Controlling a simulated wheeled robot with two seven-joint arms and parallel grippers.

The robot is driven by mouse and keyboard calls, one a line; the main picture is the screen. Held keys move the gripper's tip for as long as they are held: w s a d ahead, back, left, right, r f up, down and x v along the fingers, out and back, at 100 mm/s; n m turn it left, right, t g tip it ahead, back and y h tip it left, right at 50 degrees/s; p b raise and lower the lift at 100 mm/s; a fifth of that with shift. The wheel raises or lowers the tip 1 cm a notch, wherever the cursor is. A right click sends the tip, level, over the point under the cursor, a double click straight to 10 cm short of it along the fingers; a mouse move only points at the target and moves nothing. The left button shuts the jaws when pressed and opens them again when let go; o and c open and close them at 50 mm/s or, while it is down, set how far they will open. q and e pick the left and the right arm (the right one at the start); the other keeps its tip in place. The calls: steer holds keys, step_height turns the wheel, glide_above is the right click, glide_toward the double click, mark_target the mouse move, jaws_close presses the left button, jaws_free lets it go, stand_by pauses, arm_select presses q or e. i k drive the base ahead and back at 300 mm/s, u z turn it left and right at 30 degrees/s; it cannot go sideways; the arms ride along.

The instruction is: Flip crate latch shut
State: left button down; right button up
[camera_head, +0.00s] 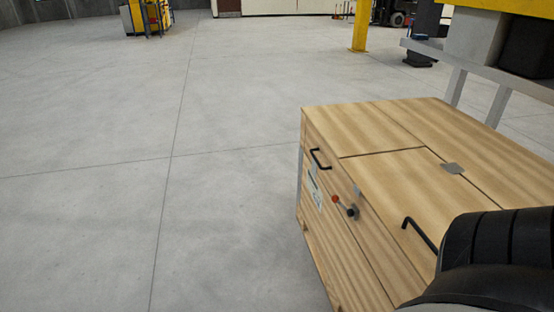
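A wooden crate (385,123) stands at the right of the head view, its lid down as far as I can see. On its front face is a small latch (346,206) with a reddish end and a dark knob; I cannot tell whether it is open or shut. A black handle (320,159) is on the front face left of the latch. A second black handle (419,234) is on the right part, near the front edge. Neither of my grippers is in view. A black rounded part at the bottom right covers the crate's near right corner.
A grey metal frame with a yellow top part (505,6) stands behind the crate at the right. A yellow post (361,27) and a yellow stand (146,17) are far back. The concrete floor (120,170) left of the crate is clear.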

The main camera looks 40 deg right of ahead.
mark_target(341, 205)
steer(key=i, duration=0.9)
steer(key=z, duration=3.4)
steer(key=i, duration=0.5)
steer(key=u, duration=0.1)
